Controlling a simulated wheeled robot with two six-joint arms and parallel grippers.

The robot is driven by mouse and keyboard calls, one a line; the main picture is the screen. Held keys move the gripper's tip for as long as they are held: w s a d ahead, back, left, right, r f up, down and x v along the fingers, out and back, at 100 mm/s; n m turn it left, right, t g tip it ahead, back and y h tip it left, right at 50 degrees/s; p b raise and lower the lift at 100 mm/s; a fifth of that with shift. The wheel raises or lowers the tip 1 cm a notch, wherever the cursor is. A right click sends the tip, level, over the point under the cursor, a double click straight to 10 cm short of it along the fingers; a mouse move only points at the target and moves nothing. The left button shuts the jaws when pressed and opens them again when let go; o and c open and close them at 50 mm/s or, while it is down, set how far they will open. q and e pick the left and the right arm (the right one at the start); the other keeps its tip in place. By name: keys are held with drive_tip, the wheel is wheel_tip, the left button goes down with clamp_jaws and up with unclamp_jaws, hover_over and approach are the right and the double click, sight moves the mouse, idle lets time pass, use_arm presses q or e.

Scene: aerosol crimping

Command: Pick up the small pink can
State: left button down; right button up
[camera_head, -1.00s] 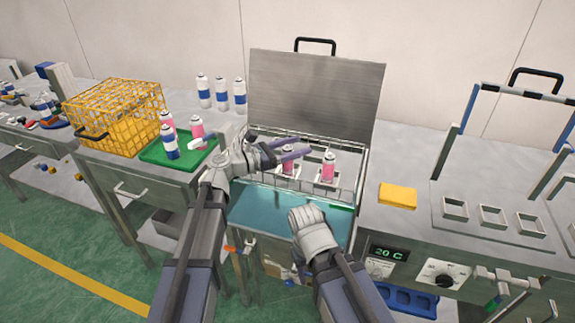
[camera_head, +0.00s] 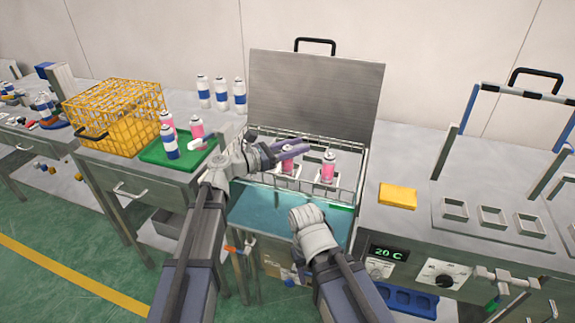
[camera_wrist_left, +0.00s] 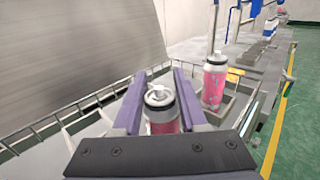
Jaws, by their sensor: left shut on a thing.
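My left gripper (camera_head: 290,147) is shut around the upper part of a small pink can (camera_head: 287,169), which stands upright in the wire basket of the bath. In the left wrist view the can (camera_wrist_left: 160,110) sits between the two purple fingers, its silver top showing and its lower part hidden. A second pink can (camera_head: 328,170) stands upright in the basket, to the right and apart from the fingers. It also shows in the left wrist view (camera_wrist_left: 214,82). My right gripper (camera_head: 312,228) is over the front of the bath; its fingers cannot be made out.
The bath's metal lid (camera_head: 315,95) stands open behind the basket (camera_head: 345,190). A green tray (camera_head: 160,158) with pink and blue cans is at left, near a yellow wire crate (camera_head: 115,110). A yellow block (camera_head: 398,195) lies on the right bench. Blue-and-white cans stand behind.

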use_arm(q)
wheel_tip(320, 180, up, 10)
drive_tip(key=p, duration=1)
